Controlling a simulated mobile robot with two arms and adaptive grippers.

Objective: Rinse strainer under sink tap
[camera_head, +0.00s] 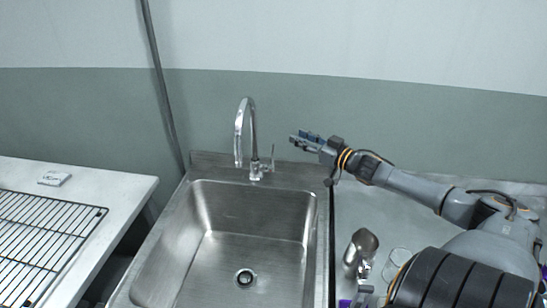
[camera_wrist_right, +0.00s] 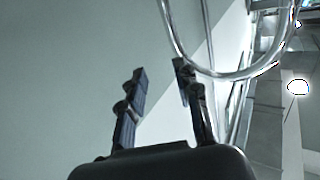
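The steel sink (camera_head: 200,240) stands in the middle of the head view, its basin empty with a round drain at the bottom. The chrome tap (camera_head: 253,140) rises at its back edge; a small lever is on its right side. My right gripper (camera_head: 303,141) is just right of the tap, above the lever's height, pointing left. In the wrist view its two fingers (camera_wrist_right: 160,85) are apart with nothing between them; the tap's curved pipe (camera_wrist_right: 215,72) shows beyond the right finger. I cannot make out a strainer for certain. My left gripper is not in view.
A shiny metal item (camera_head: 362,246) and a clear glass (camera_head: 398,258) stand on the counter right of the sink, partly behind my right arm.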

